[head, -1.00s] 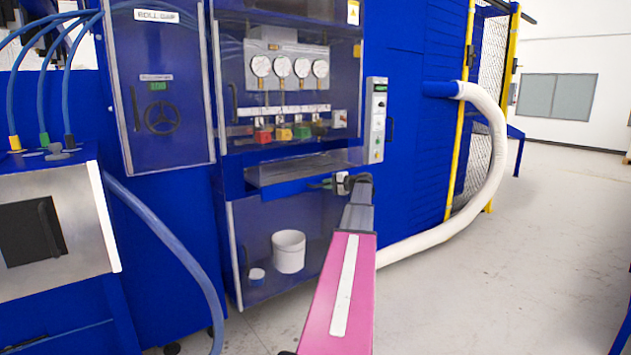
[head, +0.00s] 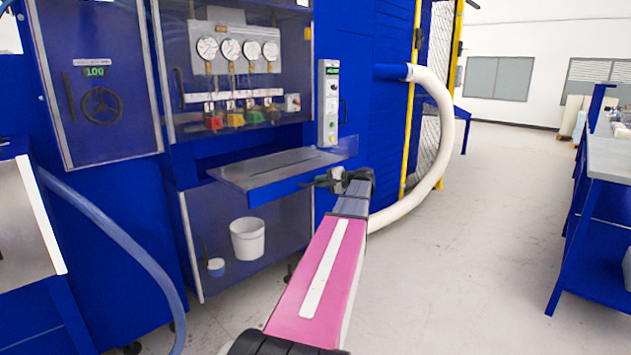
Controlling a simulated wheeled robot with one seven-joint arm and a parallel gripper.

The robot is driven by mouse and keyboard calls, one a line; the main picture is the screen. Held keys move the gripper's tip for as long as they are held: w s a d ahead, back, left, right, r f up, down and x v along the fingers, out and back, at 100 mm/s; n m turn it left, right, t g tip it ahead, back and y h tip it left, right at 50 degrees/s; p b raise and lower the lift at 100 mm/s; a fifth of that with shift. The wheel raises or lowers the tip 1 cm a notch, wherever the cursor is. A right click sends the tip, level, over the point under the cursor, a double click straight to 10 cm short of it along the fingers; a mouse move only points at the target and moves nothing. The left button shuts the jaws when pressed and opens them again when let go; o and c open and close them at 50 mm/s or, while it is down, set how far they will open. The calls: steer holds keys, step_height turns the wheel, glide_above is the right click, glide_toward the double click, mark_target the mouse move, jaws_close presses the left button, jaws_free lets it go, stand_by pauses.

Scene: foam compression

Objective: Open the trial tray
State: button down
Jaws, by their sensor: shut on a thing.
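The trial tray (head: 270,170) is a flat grey tray below the gauge compartment of the blue machine. It stands pulled out from its slot, with a blue front face. My gripper (head: 318,182) is at the right part of the tray's front edge, shut on the tray's front or its handle. My gripper and wrist hide the exact point of grip. My pink arm reaches up to it from the bottom of the view.
A clear lower compartment (head: 270,270) holds a white bucket (head: 247,239) and a small cup (head: 216,267). A white hose (head: 445,130) curves to the floor. Open floor (head: 480,230) lies right, before a blue workbench (head: 600,230).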

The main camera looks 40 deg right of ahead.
steer(key=shift+s, duration=0.1)
steer(key=c, duration=1.1)
jaws_free()
steer(key=shift+c, duration=0.2)
steer(key=shift+s+d, duration=0.1)
steer(key=v, duration=1)
steer(key=shift+s+d, duration=0.2)
steer(key=shift+s, duration=0.1)
